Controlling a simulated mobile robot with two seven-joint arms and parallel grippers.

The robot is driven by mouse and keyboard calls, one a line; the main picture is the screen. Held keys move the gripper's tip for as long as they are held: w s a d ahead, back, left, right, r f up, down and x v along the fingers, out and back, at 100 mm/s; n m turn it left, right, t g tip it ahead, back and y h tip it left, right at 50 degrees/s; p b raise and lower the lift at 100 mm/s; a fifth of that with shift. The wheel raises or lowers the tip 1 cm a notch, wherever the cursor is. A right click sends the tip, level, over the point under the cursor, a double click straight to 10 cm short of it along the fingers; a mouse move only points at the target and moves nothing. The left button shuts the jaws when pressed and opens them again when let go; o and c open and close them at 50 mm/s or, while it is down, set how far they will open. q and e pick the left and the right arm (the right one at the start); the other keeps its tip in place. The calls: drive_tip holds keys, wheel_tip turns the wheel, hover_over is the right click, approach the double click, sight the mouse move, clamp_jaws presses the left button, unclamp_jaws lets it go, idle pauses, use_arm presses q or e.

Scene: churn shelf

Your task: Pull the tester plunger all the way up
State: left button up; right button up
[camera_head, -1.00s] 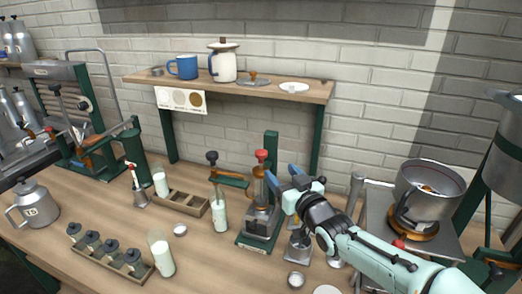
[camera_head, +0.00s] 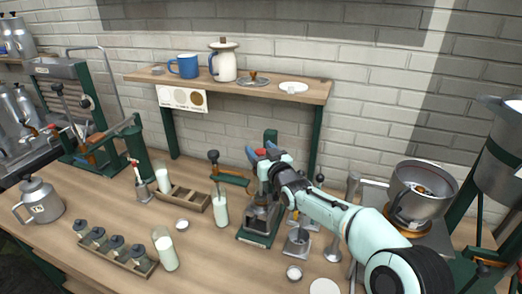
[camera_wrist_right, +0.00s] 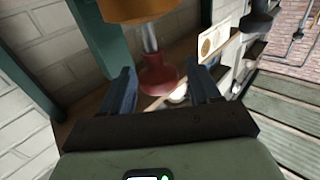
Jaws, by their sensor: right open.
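The tester (camera_head: 258,236) stands on the bench, with a green post (camera_head: 270,134) and a clear cylinder. Its plunger has a red knob (camera_head: 261,153), which also shows in the right wrist view (camera_wrist_right: 158,76) on a thin metal shaft beside an orange-brown part (camera_wrist_right: 138,8). My right gripper (camera_head: 261,152) is at knob height. Its two blue fingers are open, one on each side of the knob in the right wrist view (camera_wrist_right: 163,88), with visible gaps. The arm hides part of the tester's right side. My left gripper is not in view.
A milk bottle (camera_head: 221,211) and a dark-knobbed plunger (camera_head: 213,156) stand close left of the tester. A steel pot (camera_head: 422,187) stands at the right. Small metal cups lie in front.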

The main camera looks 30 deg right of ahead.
sight(262, 151)
clamp_jaws()
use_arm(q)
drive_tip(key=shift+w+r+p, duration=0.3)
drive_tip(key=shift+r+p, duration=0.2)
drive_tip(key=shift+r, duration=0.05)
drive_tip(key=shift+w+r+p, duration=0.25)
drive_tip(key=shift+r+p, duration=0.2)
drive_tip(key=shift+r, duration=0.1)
use_arm(e)
wheel_tip(262, 151, up, 7)
drive_tip(key=shift+r, duration=0.2)
drive_tip(key=shift+c, duration=0.8)
unclamp_jaws()
drive_tip(key=shift+o, duration=0.8)
drive_tip(key=shift+f, duration=0.1)
drive_tip(key=shift+s, duration=0.1)
drive_tip(key=shift+s+f, duration=0.15)
drive_tip(key=shift+s, duration=0.05)
use_arm(q)
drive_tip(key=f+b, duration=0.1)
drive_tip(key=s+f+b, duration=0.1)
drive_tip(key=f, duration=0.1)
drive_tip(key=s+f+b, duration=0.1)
drive_tip(key=b, duration=0.1)
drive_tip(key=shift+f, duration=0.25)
use_arm(e)
drive_tip(key=s+a, duration=0.1)
drive_tip(key=s, duration=1.2)
